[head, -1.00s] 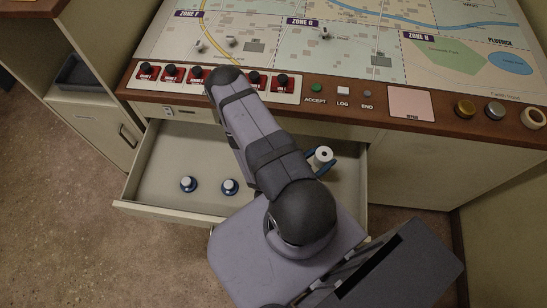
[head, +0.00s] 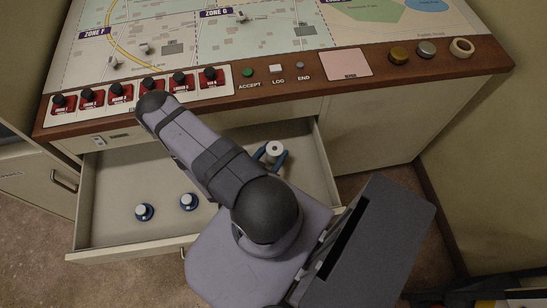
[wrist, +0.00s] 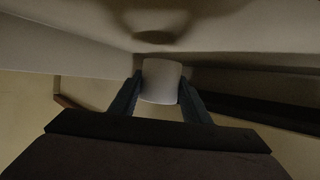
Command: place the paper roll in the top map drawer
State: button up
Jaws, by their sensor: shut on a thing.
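The white paper roll (head: 275,149) is between the two blue fingers of my gripper (head: 271,156), in the right part of the open top map drawer (head: 112,185). In the wrist view the roll (wrist: 161,81) shows pale and upright, with a finger of my gripper (wrist: 158,100) on each side of it. My gripper is shut on the roll. I cannot tell whether the roll touches the drawer floor. My arm hides the middle of the drawer in the head view.
The wooden console edge (head: 350,98) overhangs the drawer's back. Red-based switches (head: 121,93) line the console.

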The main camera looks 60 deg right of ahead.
aim_at(269, 153)
jog(key=shift+f+b, duration=1.4)
jog(key=shift+f, duration=0.35)
jog(key=shift+f, duration=0.1)
jog(key=o, duration=1.1)
jog(key=shift+c, duration=0.2)
jog(key=shift+r, duration=0.2)
jog(key=shift+p+v, duration=0.65)
jog(key=shift+v, duration=0.75)
notch_tip(269, 153, up, 7)
jog(key=p, duration=0.6)
jog(key=shift+a, duration=0.1)
